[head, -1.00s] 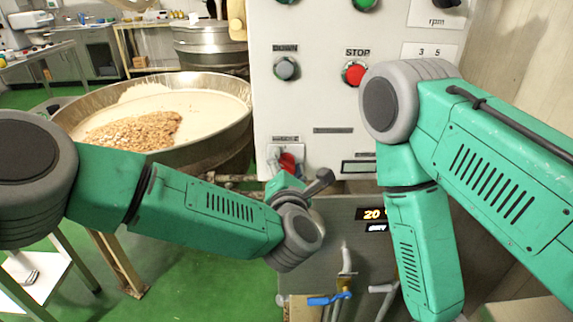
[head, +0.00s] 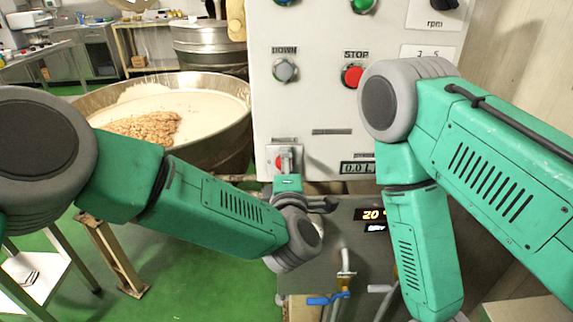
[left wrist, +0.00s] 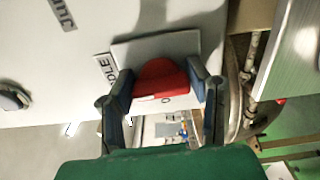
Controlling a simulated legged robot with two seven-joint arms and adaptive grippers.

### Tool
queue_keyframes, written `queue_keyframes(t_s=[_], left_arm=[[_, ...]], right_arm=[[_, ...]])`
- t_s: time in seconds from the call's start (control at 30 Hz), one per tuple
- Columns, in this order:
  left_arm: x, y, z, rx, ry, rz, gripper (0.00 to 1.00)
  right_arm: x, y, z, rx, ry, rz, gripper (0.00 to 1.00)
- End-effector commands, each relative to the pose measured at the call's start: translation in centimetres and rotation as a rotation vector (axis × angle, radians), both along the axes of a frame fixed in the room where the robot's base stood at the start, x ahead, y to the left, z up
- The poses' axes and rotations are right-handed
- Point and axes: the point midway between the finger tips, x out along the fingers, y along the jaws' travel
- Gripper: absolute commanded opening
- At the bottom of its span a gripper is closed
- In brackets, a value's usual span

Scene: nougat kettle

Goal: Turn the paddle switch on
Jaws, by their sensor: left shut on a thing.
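The paddle switch is a red knob on a pale square plate on the control panel. It shows in the head view (head: 285,159), partly covered by my left gripper (head: 286,172). In the left wrist view, the red knob (left wrist: 160,80) sits between the two dark fingers of my left gripper (left wrist: 162,84), one finger on each side. The gripper is shut on the knob. A label ending in "DLE" (left wrist: 105,67) lies beside the plate. My right arm runs down out of the head view, and its gripper is not visible.
A large kettle (head: 235,115) with nuts stands at left. A blue-handled valve (head: 325,299) is below the gripper.

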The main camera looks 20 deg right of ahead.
Motion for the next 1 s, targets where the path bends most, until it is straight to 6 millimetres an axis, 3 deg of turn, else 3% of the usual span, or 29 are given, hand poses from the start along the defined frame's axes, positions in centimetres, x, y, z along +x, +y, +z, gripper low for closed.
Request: queue_keyframes(t_s=[0.03,0.67,0.7,0.73,1.0], left_arm=[[-0.5,-0.28,-0.65,0.019,0.011,-0.011,0.15],[-0.62,-0.36,-0.95,0.064,0.003,-0.013,0.15],[-0.62,-0.38,-0.96,0.064,0.003,-0.014,0.55],[-0.61,-0.38,-0.94,0.064,0.003,-0.013,0.65],[-0.31,-0.13,-0.46,0.058,-0.007,-0.006,0.66]], right_arm=[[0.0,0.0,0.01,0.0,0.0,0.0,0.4],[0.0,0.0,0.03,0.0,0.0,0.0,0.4],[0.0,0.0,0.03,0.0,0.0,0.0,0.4],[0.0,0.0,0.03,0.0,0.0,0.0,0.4],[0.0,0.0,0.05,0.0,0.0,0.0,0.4]])
